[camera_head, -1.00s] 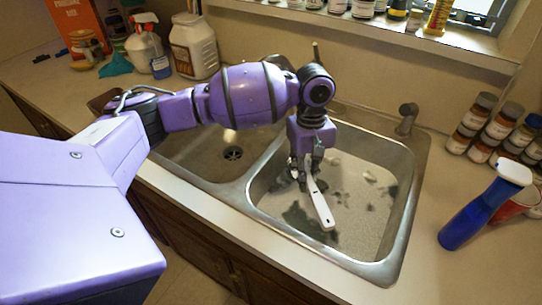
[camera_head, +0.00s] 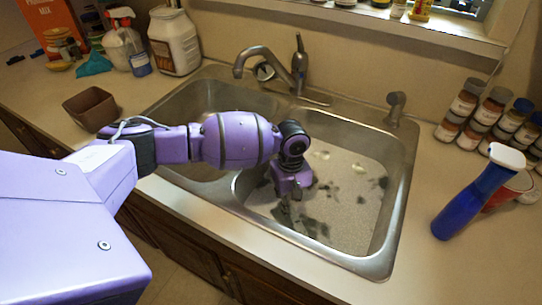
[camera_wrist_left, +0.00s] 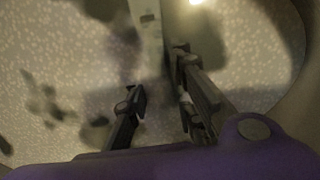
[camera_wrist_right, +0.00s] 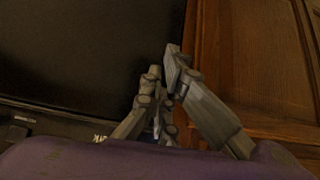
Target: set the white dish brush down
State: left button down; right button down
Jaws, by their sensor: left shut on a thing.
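My left gripper (camera_head: 287,205) is low inside the right sink basin, near its left side, pointing down. In the left wrist view its two dark fingers (camera_wrist_left: 163,95) stand a little apart. A pale strip with a dark slot, the handle of the white dish brush (camera_wrist_left: 150,35), runs from the top edge down toward the space between them. The view is dim, and the brush's head cannot be made out. In the head view the arm and gripper hide the brush. My right gripper (camera_wrist_right: 163,70) has its fingertips together with nothing visible between them.
The right basin (camera_head: 345,225) has a speckled floor with dark patches and open room on the right. A faucet (camera_head: 298,65) stands behind the sink. A blue spray bottle (camera_head: 470,205) and several jars (camera_head: 465,105) are at right; a brown container (camera_head: 90,107) is at left.

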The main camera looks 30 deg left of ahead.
pick_arm(q)
jog(key=shift+w, duration=0.15)
jog(key=c, duration=1.5)
grip_release()
jog(key=r, duration=0.4)
jog(key=r+p, duration=0.1)
jog(key=r, duration=0.7)
jog(key=shift+w+a+r, duration=0.2)
jog(key=shift+w+a, duration=0.15)
jog(key=shift+w, duration=0.05)
